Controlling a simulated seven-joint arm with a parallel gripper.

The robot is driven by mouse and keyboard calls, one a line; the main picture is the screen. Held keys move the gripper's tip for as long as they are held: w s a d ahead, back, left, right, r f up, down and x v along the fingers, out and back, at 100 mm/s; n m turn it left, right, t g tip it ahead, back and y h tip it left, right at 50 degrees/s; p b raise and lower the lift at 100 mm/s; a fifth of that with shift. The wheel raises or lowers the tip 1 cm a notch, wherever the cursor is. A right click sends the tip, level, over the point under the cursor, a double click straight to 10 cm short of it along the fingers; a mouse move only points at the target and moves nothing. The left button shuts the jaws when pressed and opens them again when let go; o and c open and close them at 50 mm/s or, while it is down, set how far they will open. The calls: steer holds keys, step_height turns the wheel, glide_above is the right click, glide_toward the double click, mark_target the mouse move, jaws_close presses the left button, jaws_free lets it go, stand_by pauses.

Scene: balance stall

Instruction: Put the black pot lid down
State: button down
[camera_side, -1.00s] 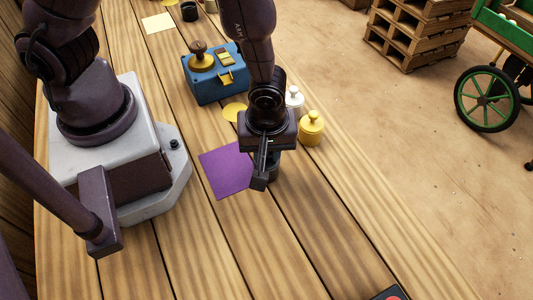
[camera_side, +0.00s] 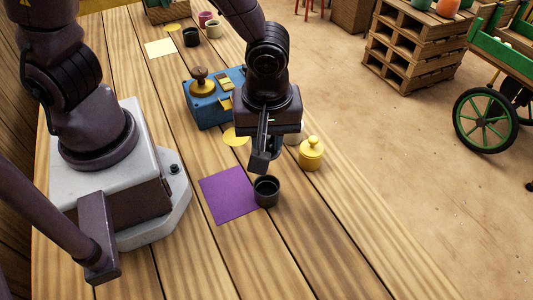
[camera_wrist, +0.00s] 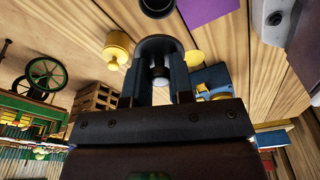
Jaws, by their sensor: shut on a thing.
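My gripper (camera_side: 265,155) is above the table, behind the open black pot (camera_side: 266,191) in the side view. In the wrist view my gripper (camera_wrist: 159,85) is shut on the black pot lid (camera_wrist: 160,45), a dark rounded shape at the fingertips. In the side view the lid is mostly hidden by the fingers. The black pot stands upright at the right edge of a purple square (camera_side: 229,194); its rim also shows at the top of the wrist view (camera_wrist: 157,6). The lid is held in the air, apart from the pot.
A yellow lidded pot (camera_side: 311,153) stands right of my gripper, with a whitish pot (camera_side: 293,131) partly hidden beside it. A blue box with a yellow pan (camera_side: 202,88) and a yellow disc (camera_side: 235,137) lie behind. The front table planks are clear.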

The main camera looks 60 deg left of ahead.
steer(key=w+a+f, duration=0.5)
steer(key=a+f, duration=0.1)
steer(key=a, duration=0.4)
steer(key=shift+m, duration=0.5)
steer(key=shift+f, duration=4.15)
steer(key=shift+f, duration=0.15)
steer(key=c, duration=1)
jaws_free()
